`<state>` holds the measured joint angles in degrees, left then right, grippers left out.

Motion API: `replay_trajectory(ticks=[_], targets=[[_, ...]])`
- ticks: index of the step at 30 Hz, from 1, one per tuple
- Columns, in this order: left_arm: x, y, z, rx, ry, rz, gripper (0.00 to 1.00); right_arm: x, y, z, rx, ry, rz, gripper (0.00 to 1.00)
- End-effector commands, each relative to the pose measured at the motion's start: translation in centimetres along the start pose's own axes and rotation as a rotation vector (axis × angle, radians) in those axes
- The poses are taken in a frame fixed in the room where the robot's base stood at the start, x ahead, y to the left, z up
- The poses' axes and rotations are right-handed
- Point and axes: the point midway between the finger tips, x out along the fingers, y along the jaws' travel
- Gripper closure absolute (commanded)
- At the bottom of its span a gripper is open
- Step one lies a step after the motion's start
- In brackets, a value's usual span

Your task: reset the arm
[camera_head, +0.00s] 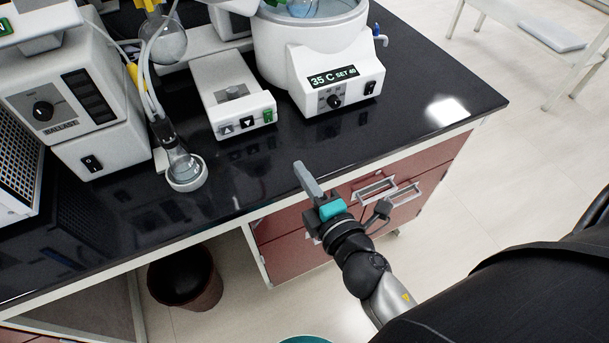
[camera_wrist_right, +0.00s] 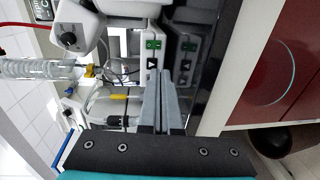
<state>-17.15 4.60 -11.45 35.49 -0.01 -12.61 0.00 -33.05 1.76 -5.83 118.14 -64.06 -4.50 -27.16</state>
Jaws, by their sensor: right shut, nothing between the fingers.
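My right gripper (camera_head: 308,180) is shut and empty. It is held in front of the black bench's front edge, above the red drawers. In the right wrist view its two grey fingers (camera_wrist_right: 166,90) lie together and point toward the bench equipment. My right arm comes in from the lower right and nothing is touching the gripper that I can see. My left gripper is not in view.
The black bench top (camera_head: 420,95) carries a water bath reading 35 C (camera_head: 330,80), a small control box (camera_head: 232,98), a ballast unit (camera_head: 75,95) and a glass flask (camera_head: 184,168). A dark bin (camera_head: 186,280) stands on the floor below. The bench's right end is clear.

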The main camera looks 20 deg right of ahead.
Motion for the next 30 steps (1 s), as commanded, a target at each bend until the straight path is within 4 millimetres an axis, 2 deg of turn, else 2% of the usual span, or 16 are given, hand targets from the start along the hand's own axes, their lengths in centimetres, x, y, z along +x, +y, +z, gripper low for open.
replay_trajectory(ticks=[22, 26, 30], targets=[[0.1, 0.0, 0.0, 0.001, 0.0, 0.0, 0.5, -0.5, 0.1, 0.2, 0.011, -0.009, -0.002, 1.0], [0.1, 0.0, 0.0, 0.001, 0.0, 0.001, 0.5, -0.5, 0.3, 1.8, 0.105, -0.083, -0.023, 1.0], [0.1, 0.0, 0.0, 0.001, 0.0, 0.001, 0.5, -1.0, -0.2, 4.9, 0.334, -0.242, -0.092, 1.0]])
